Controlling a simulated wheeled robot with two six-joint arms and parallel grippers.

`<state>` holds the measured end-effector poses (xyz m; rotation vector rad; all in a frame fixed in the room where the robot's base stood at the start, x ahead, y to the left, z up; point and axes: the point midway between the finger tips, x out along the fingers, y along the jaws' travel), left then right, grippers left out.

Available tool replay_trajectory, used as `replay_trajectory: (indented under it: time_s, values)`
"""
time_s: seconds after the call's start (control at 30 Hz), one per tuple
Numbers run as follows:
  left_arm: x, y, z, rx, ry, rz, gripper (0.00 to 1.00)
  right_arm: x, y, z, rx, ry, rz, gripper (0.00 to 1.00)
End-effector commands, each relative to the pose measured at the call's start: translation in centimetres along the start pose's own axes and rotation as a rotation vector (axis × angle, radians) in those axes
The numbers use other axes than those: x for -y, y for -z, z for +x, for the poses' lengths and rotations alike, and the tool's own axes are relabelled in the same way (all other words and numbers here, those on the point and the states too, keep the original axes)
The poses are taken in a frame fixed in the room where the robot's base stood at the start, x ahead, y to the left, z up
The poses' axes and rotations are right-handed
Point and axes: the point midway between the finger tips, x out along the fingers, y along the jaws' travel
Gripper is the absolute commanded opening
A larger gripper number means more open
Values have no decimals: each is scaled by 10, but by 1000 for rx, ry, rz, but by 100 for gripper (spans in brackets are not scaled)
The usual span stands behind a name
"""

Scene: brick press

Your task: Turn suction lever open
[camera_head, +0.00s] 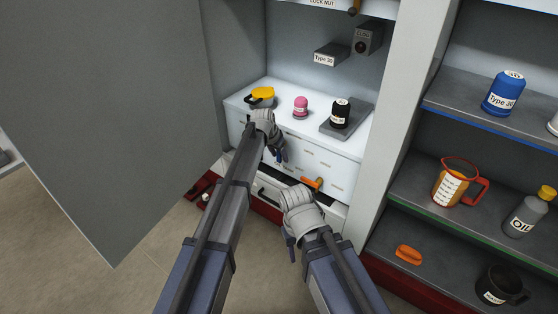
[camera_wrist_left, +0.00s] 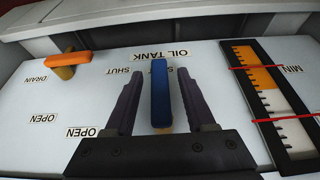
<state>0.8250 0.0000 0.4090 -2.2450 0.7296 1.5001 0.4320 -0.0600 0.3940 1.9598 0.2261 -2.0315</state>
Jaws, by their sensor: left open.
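The blue lever (camera_wrist_left: 160,92) is on the white panel under the "OIL TANK" label in the left wrist view. A label beside it starts with "S", the rest is hidden. It points along the fingers. My left gripper (camera_head: 278,152) is open at the panel, and in the left wrist view its fingers (camera_wrist_left: 161,105) stand on either side of the lever, with gaps showing. "SHUT" and "OPEN" labels (camera_wrist_left: 82,132) are left of the lever. My right gripper (camera_head: 291,246) hangs lower in the head view; its jaws are unclear.
An orange lever (camera_wrist_left: 68,60) marked "DRAIN" is beside the blue one. A level gauge (camera_wrist_left: 268,95) marked "MIN" is on the other side. A yellow-lidded pot (camera_head: 262,95), pink bottle (camera_head: 301,107) and black bottle (camera_head: 340,113) stand above. A grey door (camera_head: 110,110) is at left, shelves (camera_head: 470,110) at right.

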Motion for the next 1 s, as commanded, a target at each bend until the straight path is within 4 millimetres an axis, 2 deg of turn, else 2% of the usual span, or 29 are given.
replay_trajectory:
  time_s: [0.27, 0.73, 1.0]
  values:
    - [0, 0, 1, 0, 0, 0, 53, 0, 0, 0, 0, 0, 0, 50]
    - [0, 0, 1, 0, 0, 0, 0, 0, 0, 0, 0, 0, 0, 50]
    - [0, 0, 1, 0, 0, 0, 0, 0, 0, 0, 0, 0, 0, 50]
